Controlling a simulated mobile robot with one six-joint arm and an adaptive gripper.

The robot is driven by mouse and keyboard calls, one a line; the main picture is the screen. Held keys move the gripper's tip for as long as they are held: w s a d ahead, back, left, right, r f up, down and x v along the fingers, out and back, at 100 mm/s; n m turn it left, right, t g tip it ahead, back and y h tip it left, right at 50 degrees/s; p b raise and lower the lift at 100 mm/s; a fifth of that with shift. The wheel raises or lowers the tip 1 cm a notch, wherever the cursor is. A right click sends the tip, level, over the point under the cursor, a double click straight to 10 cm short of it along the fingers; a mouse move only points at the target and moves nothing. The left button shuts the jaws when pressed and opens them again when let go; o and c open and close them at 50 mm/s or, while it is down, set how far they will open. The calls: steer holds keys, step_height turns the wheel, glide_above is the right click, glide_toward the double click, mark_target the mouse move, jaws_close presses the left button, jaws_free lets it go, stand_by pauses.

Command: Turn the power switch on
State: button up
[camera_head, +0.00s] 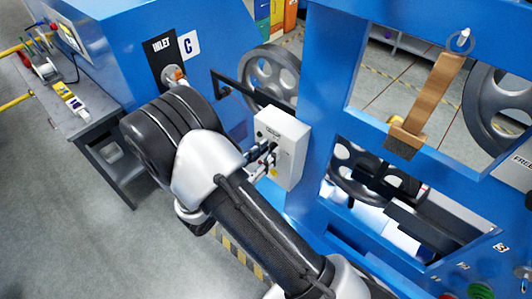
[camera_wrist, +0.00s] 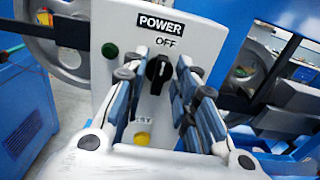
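The power switch is a black rotary knob (camera_wrist: 158,74) on a light grey control box (camera_wrist: 195,30). It sits below a black POWER label (camera_wrist: 160,24) and the word OFF. Its pale mark points up, toward OFF. My gripper (camera_wrist: 161,66) is open, with one finger to the left and one to the right of the knob. I cannot tell whether either finger touches it. In the head view, my gripper (camera_head: 262,158) is at the front face of the box (camera_head: 291,150), and the knob is mostly hidden there.
A grey bench (camera_head: 90,122) is at the left; open floor lies in front.

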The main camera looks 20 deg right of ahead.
jaws_close()
steer(key=shift+m+b, duration=0.4)
steer(key=shift+b, duration=0.1)
steer(key=m+b, duration=0.5)
steer(key=b, duration=0.3)
steer(key=m+b, duration=0.6)
steer(key=b, duration=0.2)
steer(key=m+b, duration=0.6)
steer(key=b, duration=0.1)
steer(key=shift+s+d+f+b, duration=0.1)
steer(key=shift+s+f+b, duration=0.1)
steer(key=shift+f+b, duration=0.2)
steer(key=shift+r, duration=0.2)
steer(key=shift+o, duration=0.8)
jaws_free()
